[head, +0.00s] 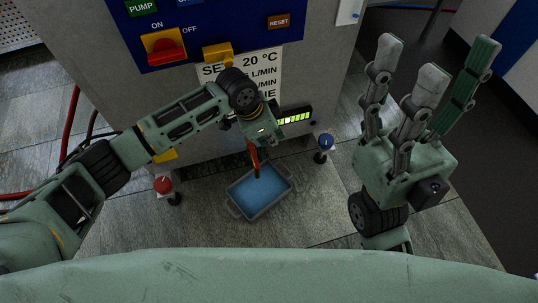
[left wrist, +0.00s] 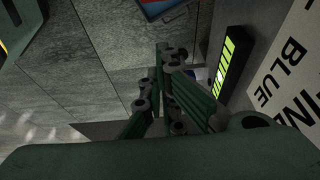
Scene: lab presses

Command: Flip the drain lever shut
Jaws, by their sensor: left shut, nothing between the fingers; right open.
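A narrow red-orange bar (head: 253,158), which looks like the drain lever, hangs down at the machine's lower front, above a tray of blue liquid. My left gripper (head: 262,134) is right above and beside it, partly covering its upper end; I cannot tell whether they touch. In the left wrist view, my left gripper (left wrist: 168,62) has its fingers together with nothing between them. My right gripper (head: 425,75) is open and empty, fingers pointing up, at the right, away from the machine.
The grey tray (head: 265,212) stands on the tiled floor. A red knob (head: 163,185) and a blue knob (head: 326,142) flank it. A green-lit gauge (head: 294,117) is beside my left gripper, below the white sign (head: 265,62). The upper panel carries a red switch (head: 166,46) and a yellow part (head: 217,55).

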